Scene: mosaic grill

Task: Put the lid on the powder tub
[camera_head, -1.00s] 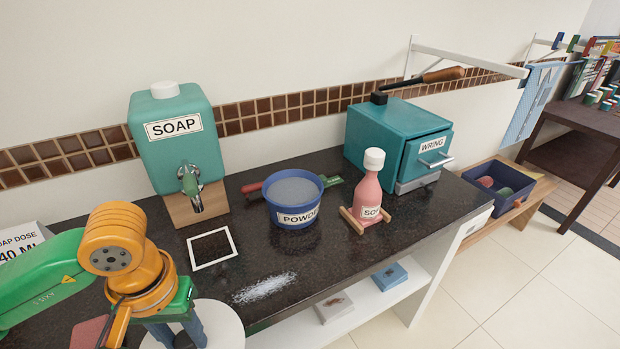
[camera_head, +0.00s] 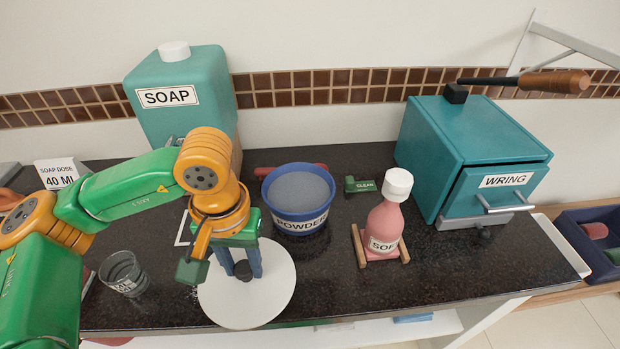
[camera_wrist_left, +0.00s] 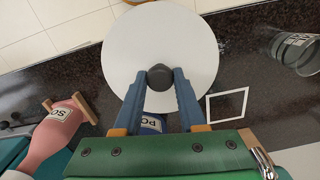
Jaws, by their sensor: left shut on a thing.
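The blue powder tub (camera_head: 299,227) stands upright on the dark counter, open at the top, with greyish powder (camera_head: 298,188) inside. My left gripper (camera_head: 243,273) is shut on the dark knob of the round white lid (camera_head: 273,300). It holds the lid in front and to the left of the tub, apart from it. In the left wrist view, the lid (camera_wrist_left: 125,50) fills the upper middle, with its knob (camera_wrist_left: 160,77) between the blue fingers. There the tub (camera_wrist_left: 151,122) is mostly hidden behind the gripper. My right gripper is not in view.
A pink bottle (camera_head: 384,222) stands in a wooden holder right of the tub, with a green block (camera_head: 360,185) behind it. A teal soap dispenser (camera_head: 180,95) stands back left, a teal wringer box (camera_head: 470,160) right. A glass cup (camera_head: 122,273) is at the left.

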